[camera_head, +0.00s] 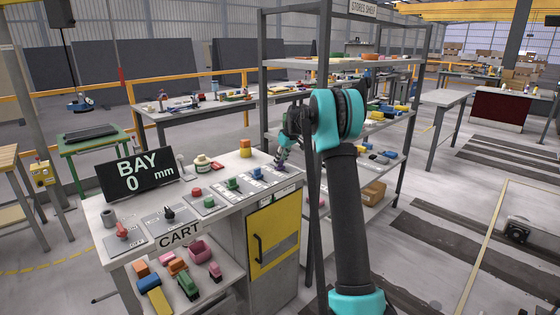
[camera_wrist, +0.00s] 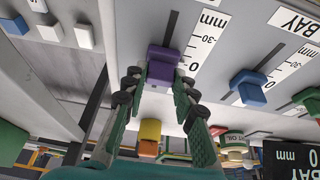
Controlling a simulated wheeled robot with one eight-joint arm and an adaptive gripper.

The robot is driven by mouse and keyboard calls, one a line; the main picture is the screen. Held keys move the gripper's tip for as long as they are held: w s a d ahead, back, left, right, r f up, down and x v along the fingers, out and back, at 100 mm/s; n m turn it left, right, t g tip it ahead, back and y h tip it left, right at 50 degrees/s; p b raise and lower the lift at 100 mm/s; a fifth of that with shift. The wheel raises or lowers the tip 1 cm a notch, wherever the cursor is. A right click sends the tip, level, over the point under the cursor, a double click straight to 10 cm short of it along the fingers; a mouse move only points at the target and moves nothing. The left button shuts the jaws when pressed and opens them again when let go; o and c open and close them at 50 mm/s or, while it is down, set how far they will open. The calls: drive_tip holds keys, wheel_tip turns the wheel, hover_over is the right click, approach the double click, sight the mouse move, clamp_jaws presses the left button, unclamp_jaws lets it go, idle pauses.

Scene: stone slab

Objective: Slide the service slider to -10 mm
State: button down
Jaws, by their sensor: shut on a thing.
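A purple slider knob (camera_wrist: 163,66) stands on the grey panel between the fingers of my gripper (camera_wrist: 160,82) in the wrist view. The fingers are shut on its two sides. Its dark slot runs away from the fingers beside a white scale (camera_wrist: 200,38) marked 0 and -30 mm, and the knob is near the 0 end. The rest of its label is cut off, so I cannot read its name. In the head view my gripper (camera_head: 283,158) is at the panel's far right end and hides this knob. The display (camera_head: 138,175) reads BAY 0 mm.
A blue slider knob (camera_wrist: 249,88), with a scale labelled BAY, sits right beside the purple one, near 0. Green (camera_head: 232,184) and red (camera_head: 197,192) knobs stand farther left on the cart panel. A shelf rack rises close behind my arm.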

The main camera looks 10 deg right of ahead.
drive_tip(key=shift+s+d, duration=0.35)
drive_tip(key=shift+s, duration=0.1)
drive_tip(key=c, duration=1.2)
unclamp_jaws()
drive_tip(key=shift+r, duration=0.1)
drive_tip(key=v, duration=1.1)
drive_tip(key=shift+r, duration=0.4)
drive_tip(key=shift+s, duration=0.1)
